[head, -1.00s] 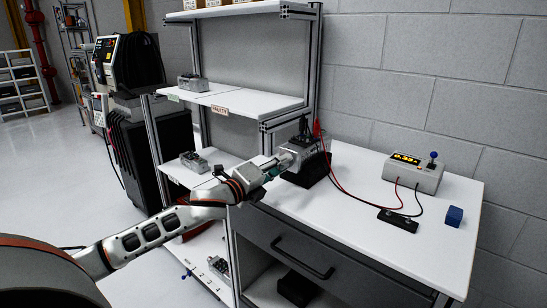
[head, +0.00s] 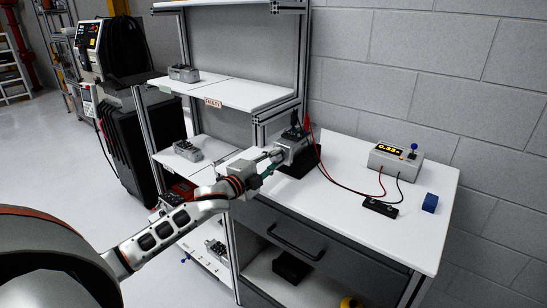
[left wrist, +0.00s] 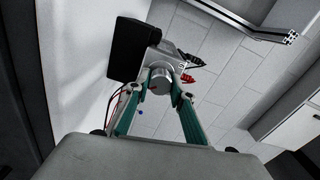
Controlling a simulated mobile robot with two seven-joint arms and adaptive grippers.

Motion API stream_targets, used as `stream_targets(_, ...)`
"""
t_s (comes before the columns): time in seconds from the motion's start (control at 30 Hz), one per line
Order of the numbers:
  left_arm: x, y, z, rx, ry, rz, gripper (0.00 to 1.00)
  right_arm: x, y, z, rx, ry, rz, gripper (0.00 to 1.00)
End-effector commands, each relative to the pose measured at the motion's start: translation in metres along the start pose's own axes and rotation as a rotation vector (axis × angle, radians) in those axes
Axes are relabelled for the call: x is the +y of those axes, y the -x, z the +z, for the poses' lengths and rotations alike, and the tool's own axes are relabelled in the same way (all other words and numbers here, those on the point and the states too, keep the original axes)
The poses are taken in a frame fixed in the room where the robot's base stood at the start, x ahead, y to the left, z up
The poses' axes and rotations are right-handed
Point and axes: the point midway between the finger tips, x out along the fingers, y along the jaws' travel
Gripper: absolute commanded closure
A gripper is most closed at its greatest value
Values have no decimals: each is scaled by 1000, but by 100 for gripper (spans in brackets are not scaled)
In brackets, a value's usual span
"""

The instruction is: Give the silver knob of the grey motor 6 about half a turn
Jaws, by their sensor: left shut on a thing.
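The grey motor (head: 292,150) sits on a black stand (head: 303,167) at the left end of the white workbench. In the left wrist view its silver knob (left wrist: 160,80), with a small red mark, faces my camera. My left gripper (head: 273,159) reaches in from the left to the motor's front. In the left wrist view the two teal fingers (left wrist: 160,84) are shut on the knob, one on each side. Red and black clips (left wrist: 187,72) show on the motor beyond it. No number is readable on the motor. My right gripper is not in view.
A meter box (head: 396,161) with a lit display and blue-topped lever stands on the bench, wired by red and black leads. A black block (head: 380,208) and blue block (head: 430,203) lie nearby. Other grey motors (head: 185,73) sit on the shelves at left.

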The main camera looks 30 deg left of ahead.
Motion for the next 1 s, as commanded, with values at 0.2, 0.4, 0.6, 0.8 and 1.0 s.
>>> stream_targets(0.2,3,0,0,0,7,4,99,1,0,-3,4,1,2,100)
stream_targets(0.4,3,0,0,0,6,4,75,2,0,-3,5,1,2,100)
stream_targets(0.6,2,0,0,0,5,3,60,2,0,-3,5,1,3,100)
stream_targets(0.8,1,0,0,0,4,1,60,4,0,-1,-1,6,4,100)
stream_targets(1.0,2,14,0,0,5,3,60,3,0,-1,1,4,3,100)
